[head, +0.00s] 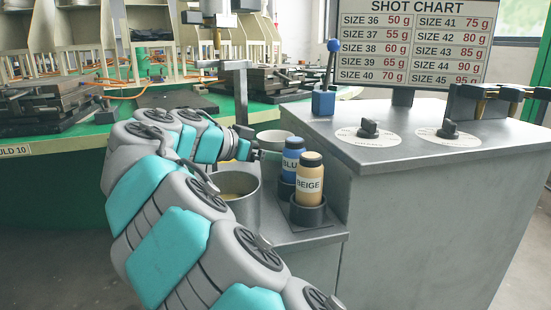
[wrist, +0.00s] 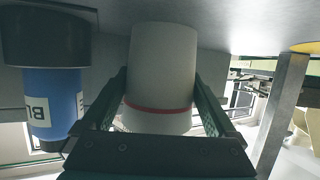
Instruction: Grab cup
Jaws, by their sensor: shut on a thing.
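A white cup (head: 273,135) with a red band stands near the blue bottle in the head view. It fills the middle of the wrist view (wrist: 162,65), which is upside down. My gripper (wrist: 163,88) is shut on the cup, one finger on each side of it. In the head view my gripper is small and partly hidden by my arm, just left of the cup. The cup's lower part is hidden there. Whether the cup still touches the surface is hard to tell.
A blue bottle (head: 292,158) and a beige bottle (head: 309,183) stand in dark holders close to the cup. A metal pot (head: 247,207) is in front. A grey console (head: 420,215) with dials and a blue-knobbed lever (head: 333,47) is at right.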

